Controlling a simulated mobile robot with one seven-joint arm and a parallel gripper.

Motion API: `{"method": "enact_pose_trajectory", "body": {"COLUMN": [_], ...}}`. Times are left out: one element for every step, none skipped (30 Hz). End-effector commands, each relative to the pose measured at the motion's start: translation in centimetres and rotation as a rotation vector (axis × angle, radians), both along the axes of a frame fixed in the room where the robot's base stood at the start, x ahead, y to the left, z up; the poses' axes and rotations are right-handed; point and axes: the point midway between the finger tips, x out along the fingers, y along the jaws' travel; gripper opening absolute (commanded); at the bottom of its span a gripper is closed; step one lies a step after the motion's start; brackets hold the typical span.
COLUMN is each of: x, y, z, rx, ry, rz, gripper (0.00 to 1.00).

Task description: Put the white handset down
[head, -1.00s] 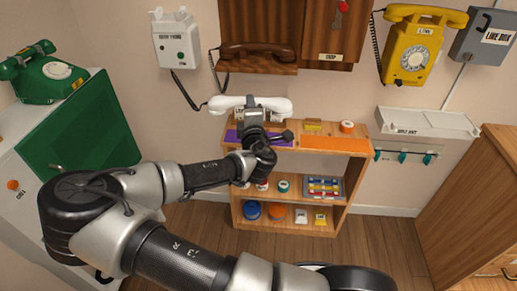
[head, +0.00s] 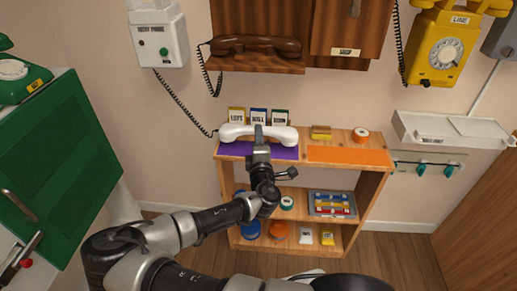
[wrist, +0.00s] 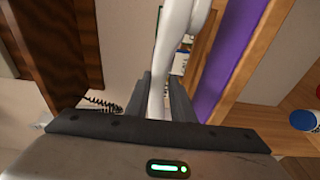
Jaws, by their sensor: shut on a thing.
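The white handset (head: 234,132) lies level across my gripper (head: 259,138), which is shut on its middle. In the head view it appears at the back edge of the purple mat (head: 286,154) on the shelf top; I cannot tell whether it touches. In the wrist view the handset (wrist: 174,45) runs between the two fingers (wrist: 163,100), with the purple mat (wrist: 232,50) to its right. A dark coiled cord (head: 185,108) runs from the white wall phone (head: 160,40) toward the handset's left end.
Several small labelled cards (head: 258,115) stand right behind the handset. An orange mat (head: 348,156), a yellow block (head: 321,132) and an orange roll (head: 361,134) are on the shelf top to the right. A brown phone (head: 256,45) hangs above.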

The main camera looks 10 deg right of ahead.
Motion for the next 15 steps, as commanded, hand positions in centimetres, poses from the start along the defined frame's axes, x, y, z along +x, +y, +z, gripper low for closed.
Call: {"method": "enact_pose_trajectory", "body": {"x": [0.0,0.0,0.0,0.0,0.0,0.0,0.0,0.0,0.0,0.0,0.0,0.0,0.0,0.0,0.0], "y": [0.0,0.0,0.0,0.0,0.0,0.0,0.0,0.0,0.0,0.0,0.0,0.0,0.0,0.0,0.0], "z": [-0.3,-0.5,-0.9,-1.2,-1.6,-2.3,-2.7,-3.2,-3.7,-3.9,-4.0,-4.0,-4.0,-3.9,-3.9], "rx": [0.0,0.0,-0.001,-0.001,-0.001,-0.001,-0.002,-0.002,-0.001,-0.001,0.0,0.0,0.0,0.001,0.001], "ry": [-0.001,-0.001,-0.001,-0.001,-0.001,0.0,0.0,0.0,-0.001,-0.001,-0.001,-0.001,-0.002,-0.002,-0.002], "rz": [0.001,0.001,0.001,0.001,0.0,0.001,0.001,0.001,0.001,0.001,0.001,0.001,0.001,0.0,0.0], "gripper": [0.0,0.0,0.0,0.0,0.0,0.0,0.0,0.0,0.0,0.0,0.0,0.0,0.0,0.0,0.0]}}
